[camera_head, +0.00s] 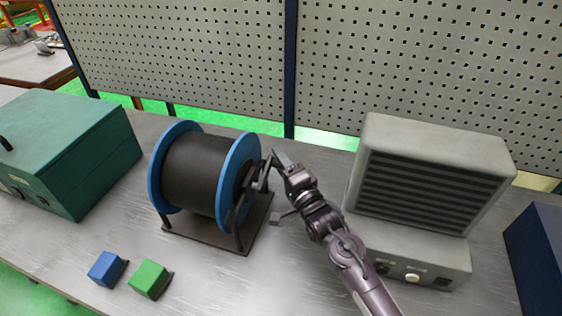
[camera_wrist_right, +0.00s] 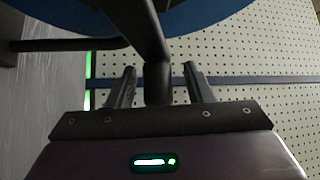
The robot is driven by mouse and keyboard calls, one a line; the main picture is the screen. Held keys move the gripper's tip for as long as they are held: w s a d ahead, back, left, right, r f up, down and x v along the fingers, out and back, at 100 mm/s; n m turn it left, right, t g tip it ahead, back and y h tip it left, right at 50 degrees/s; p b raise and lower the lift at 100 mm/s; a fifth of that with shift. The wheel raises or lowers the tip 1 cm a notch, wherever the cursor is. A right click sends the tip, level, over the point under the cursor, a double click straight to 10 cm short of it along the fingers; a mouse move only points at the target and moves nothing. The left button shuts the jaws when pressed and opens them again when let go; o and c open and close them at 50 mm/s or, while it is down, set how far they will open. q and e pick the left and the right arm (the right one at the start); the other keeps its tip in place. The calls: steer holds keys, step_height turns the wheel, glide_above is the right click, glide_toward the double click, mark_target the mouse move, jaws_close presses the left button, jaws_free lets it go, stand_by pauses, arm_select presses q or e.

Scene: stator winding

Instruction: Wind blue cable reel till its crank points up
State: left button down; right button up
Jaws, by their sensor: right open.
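The blue cable reel (camera_head: 200,175) has blue flanges and dark cable. It stands on a dark frame with a base plate on the bench. Its dark crank (camera_head: 262,172) is on the right side, partly hidden by my gripper, so its exact direction is hard to tell. My right gripper (camera_head: 277,178) is at the crank, right of the reel. In the right wrist view, the crank's handle (camera_wrist_right: 158,82) lies between the two open fingers (camera_wrist_right: 160,88), with a gap on each side. The blue flange (camera_wrist_right: 210,14) shows above. My left gripper is not in view.
A grey louvred unit (camera_head: 432,180) stands right of my right arm. A green box (camera_head: 70,150) is at the left. A blue block (camera_head: 105,268) and a green block (camera_head: 149,278) lie in front of the reel. A perforated panel (camera_head: 190,55) stands behind the bench.

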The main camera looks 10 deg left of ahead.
steer(key=b+v, duration=0.1)
steer(key=v, duration=0.6)
steer(key=shift+s+d+b, duration=0.25)
steer(key=shift+s+b, duration=0.05)
steer(key=shift+b, duration=0.1)
